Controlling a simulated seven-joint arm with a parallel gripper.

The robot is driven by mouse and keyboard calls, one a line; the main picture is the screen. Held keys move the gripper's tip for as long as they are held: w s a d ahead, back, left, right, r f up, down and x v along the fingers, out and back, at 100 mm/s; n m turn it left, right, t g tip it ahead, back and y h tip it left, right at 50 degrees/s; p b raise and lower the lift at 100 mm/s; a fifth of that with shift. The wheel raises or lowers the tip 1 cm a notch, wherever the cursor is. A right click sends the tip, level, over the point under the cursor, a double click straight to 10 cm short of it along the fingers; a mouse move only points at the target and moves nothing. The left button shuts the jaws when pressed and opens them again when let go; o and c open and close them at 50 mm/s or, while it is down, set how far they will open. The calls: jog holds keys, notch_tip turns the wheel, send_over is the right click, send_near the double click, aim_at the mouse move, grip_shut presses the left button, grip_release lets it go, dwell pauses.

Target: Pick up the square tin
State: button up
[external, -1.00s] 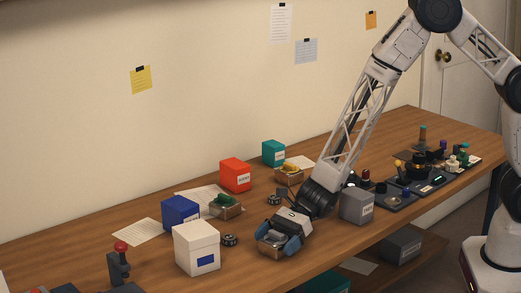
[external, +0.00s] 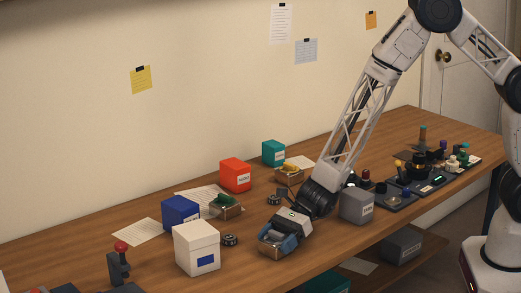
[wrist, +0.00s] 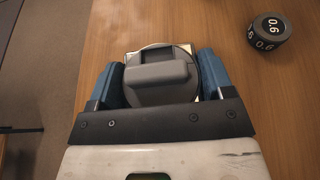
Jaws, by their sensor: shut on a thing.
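The square tin (external: 272,250) is a small open metal box with a brownish wall, near the front edge of the table. My gripper (external: 280,241) reaches down over it, its blue fingers shut on the tin from two sides. In the wrist view, the fingers of my gripper (wrist: 161,82) stand at the left and right of the tin. A pale corner of the square tin (wrist: 131,58) shows there. A dark grey round item (wrist: 158,88) with a raised block fills most of the view into the tin. I cannot see clear space under the tin.
A white box (external: 196,250) stands left of the tin and a grey box (external: 357,205) to its right. A black cylinder marked 0.6 (wrist: 268,32) lies nearby. Other tins, one with green contents (external: 226,207) and one with yellow (external: 289,175), sit farther back.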

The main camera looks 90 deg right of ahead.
jog(key=shift+r, duration=0.1)
jog(key=shift+r, duration=0.7)
jog(key=shift+s+d+r, duration=0.1)
jog(key=shift+s+r, duration=0.15)
jog(key=shift+r, duration=0.25)
jog(key=shift+s+r, duration=0.2)
jog(key=shift+r, duration=0.3)
jog(key=s, duration=0.5)
jog(key=s+d+r, duration=0.1)
jog(key=s, duration=0.4)
jog(key=s+d, duration=0.1)
jog(key=s, duration=0.4)
jog(key=shift+d+r, duration=0.2)
jog(key=shift+w, duration=0.1)
jog(key=w+a+r+n+g, duration=0.1)
jog(key=w+a+r, duration=0.1)
jog(key=w, duration=0.4)
jog(key=w+a+r+n+g+y, duration=0.1)
jog(key=w+a+r, duration=0.2)
jog(key=w+r, duration=0.2)
jog(key=w+a+r+n+g+y, duration=0.1)
jog(key=w+r, duration=0.3)
jog(key=w, duration=0.5)
jog(key=shift+a+r+n+g, duration=0.2)
jog(key=shift+a+n+g, duration=0.2)
jog(key=shift+a, duration=0.45)
send_over(195, 229)
jog(key=shift+a+f, duration=0.1)
jog(key=shift+f, duration=0.7)
